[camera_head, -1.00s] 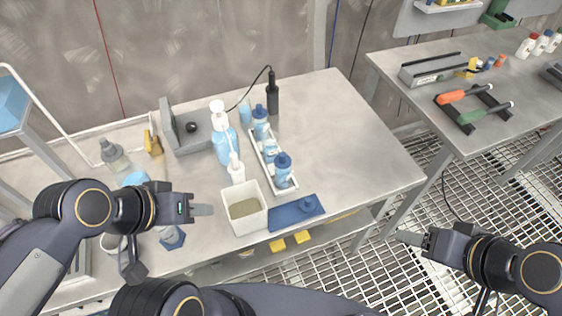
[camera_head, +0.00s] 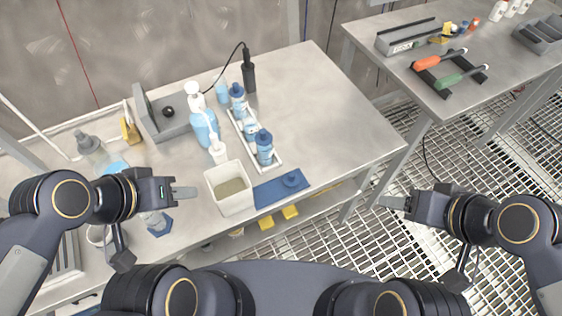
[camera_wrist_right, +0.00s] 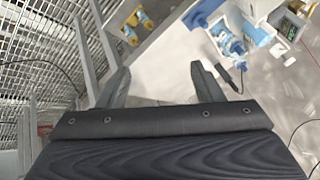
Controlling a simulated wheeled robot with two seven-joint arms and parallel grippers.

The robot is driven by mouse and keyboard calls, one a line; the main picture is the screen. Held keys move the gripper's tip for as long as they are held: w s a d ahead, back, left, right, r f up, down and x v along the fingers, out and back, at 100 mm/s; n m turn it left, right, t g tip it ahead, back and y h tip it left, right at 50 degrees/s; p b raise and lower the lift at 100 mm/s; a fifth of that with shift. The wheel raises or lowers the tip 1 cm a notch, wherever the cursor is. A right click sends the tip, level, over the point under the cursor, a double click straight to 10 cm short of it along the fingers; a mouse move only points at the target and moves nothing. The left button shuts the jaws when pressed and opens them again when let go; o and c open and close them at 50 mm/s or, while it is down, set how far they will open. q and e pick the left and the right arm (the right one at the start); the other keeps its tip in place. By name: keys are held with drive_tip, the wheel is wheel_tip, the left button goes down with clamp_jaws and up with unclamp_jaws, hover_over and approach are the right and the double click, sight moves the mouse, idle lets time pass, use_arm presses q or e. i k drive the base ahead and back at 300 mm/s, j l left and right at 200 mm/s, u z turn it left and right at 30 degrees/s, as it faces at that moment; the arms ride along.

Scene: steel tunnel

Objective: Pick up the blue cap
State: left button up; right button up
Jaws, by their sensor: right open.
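The blue cap (camera_head: 291,179) lies on a blue mat (camera_head: 268,194) at the front edge of the steel table. In the right wrist view, blue shapes show at the top, but I cannot tell the cap apart there. My right gripper (camera_head: 388,202) is off the table's front, to the right of the cap and apart from it. It is open and empty, with both fingers showing in the right wrist view (camera_wrist_right: 160,78). My left gripper (camera_head: 188,192) is left of the white bin, over the table's front part; its finger gap does not show.
A white bin (camera_head: 215,193) stands just left of the mat. Behind are a white tray (camera_head: 278,166) with blue-capped bottles and pump bottles (camera_head: 204,125). A second table (camera_head: 440,105) with tools stands at right. The first table's right part is clear.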

sight(290, 179)
drive_tip(key=l+u, duration=0.15)
drive_tip(key=u, duration=1.6)
drive_tip(key=k+l+u, duration=0.3)
drive_tip(key=k+l, duration=0.2)
drive_tip(key=k, duration=0.1)
